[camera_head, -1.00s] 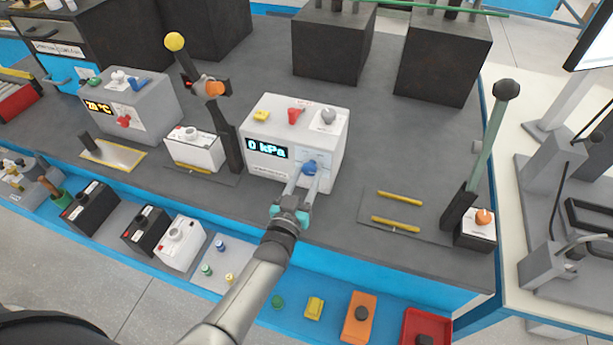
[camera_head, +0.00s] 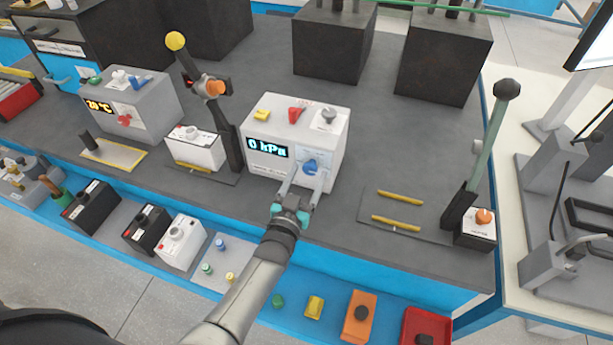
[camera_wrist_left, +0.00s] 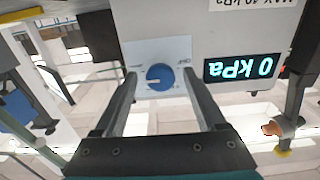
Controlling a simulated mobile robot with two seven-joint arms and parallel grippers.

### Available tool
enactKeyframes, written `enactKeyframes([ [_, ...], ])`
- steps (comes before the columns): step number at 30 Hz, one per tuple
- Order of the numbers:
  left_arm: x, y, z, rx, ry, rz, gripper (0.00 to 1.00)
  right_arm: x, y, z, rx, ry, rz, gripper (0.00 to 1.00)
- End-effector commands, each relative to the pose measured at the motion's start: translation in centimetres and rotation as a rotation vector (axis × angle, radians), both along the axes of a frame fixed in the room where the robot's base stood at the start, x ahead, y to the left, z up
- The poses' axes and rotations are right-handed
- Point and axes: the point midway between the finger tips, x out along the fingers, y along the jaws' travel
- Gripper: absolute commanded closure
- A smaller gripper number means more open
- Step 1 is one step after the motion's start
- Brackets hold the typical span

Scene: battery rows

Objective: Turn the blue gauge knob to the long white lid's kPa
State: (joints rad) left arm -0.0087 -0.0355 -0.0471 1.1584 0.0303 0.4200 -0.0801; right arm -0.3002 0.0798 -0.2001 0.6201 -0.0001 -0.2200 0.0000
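The blue gauge knob (camera_head: 311,167) sits on the front of a white gauge box, right of its display (camera_head: 267,148), which reads "0 kPa". In the left wrist view the knob (camera_wrist_left: 160,77) lies between the fingertips with a gap on each side, and the display (camera_wrist_left: 241,67) shows upside down. My left gripper (camera_head: 302,188) is open around the knob, apart from it. White battery-like boxes stand on the bench (camera_head: 195,150) and on the lower shelf (camera_head: 180,243); their labels are too small to read, and I cannot tell which one has the long white lid. My right gripper is out of view.
The gauge box (camera_head: 335,150) carries yellow, red and grey knobs on top. A black lever with a yellow ball (camera_head: 175,41) stands to its left. A green lever (camera_head: 489,140) stands at right.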

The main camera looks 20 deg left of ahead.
Motion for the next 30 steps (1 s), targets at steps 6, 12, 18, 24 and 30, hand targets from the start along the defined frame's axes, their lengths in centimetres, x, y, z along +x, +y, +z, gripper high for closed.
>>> enactKeyframes([
  [6, 0.0, 0.0, 0.0, -0.001, 0.0, 0.0, 0.25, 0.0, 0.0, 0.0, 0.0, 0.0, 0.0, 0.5],
  [12, -1.0, 0.1, 0.0, -0.001, 0.001, 0.0, 0.25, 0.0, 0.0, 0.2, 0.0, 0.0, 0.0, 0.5],
  [18, -4.1, 0.2, -0.1, -0.001, 0.004, 0.0, 0.25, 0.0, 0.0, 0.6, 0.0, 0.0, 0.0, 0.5],
  [24, -7.8, 0.3, 0.0, -0.001, 0.003, 0.0, 0.25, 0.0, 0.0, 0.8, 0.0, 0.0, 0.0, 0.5],
  [30, -11.5, 0.4, -0.1, -0.001, 0.004, 0.0, 0.25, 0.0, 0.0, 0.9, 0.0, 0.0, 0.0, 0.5],
])
